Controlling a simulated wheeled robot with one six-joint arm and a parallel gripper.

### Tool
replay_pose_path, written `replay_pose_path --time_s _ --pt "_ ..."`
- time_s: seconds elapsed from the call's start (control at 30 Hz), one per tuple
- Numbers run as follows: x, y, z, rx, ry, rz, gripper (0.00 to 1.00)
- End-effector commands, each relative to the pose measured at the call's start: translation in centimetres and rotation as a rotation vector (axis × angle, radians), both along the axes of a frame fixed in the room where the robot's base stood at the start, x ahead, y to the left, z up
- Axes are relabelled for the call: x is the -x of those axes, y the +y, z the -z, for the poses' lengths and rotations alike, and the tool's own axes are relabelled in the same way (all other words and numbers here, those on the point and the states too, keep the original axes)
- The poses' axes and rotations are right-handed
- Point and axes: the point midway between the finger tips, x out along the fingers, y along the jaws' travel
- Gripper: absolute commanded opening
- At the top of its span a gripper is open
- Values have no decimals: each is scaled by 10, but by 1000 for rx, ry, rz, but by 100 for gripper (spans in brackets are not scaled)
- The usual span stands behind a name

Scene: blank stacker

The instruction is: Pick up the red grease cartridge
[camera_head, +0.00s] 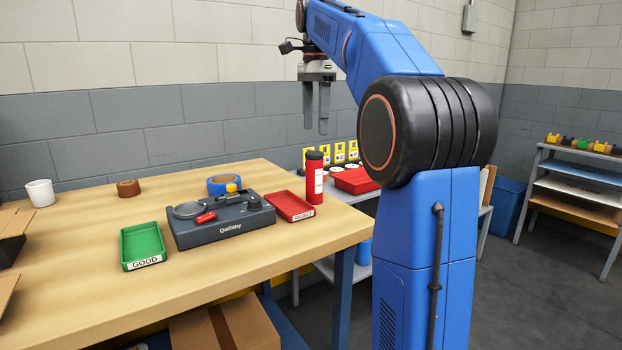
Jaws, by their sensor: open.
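The red grease cartridge (315,181) stands upright near the right edge of the wooden table, with a black top and a pale label on its side. It is just right of the red tray marked REJECT (293,206). My gripper (317,128) is open and empty, its two fingers pointing down. In the picture it shows above the cartridge, with a gap between them; I cannot tell how far apart they are in depth.
On the wooden table (255,258) are a grey Quillaby device (222,226), a green GOOD tray (133,257), blue tape (217,186), brown tape (128,188) and a white cup (41,194). A shelf with a red bin (352,181) stands behind. The table's front is clear.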

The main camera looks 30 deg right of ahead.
Motion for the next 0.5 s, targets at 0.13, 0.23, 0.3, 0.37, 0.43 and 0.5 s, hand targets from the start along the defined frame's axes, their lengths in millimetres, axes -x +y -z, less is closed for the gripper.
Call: replay_pose_path --time_s 0.13,0.23,0.3,0.37,0.43,0.5 --pt "1 1 25 0 2 -2 61" --pt "1 1 44 -1 3 -2 61" --pt "1 1 56 0 2 -2 61" --pt "1 1 66 0 2 -3 61" --pt "1 1 79 0 2 -3 61" --pt "1 1 90 -1 3 -3 61"
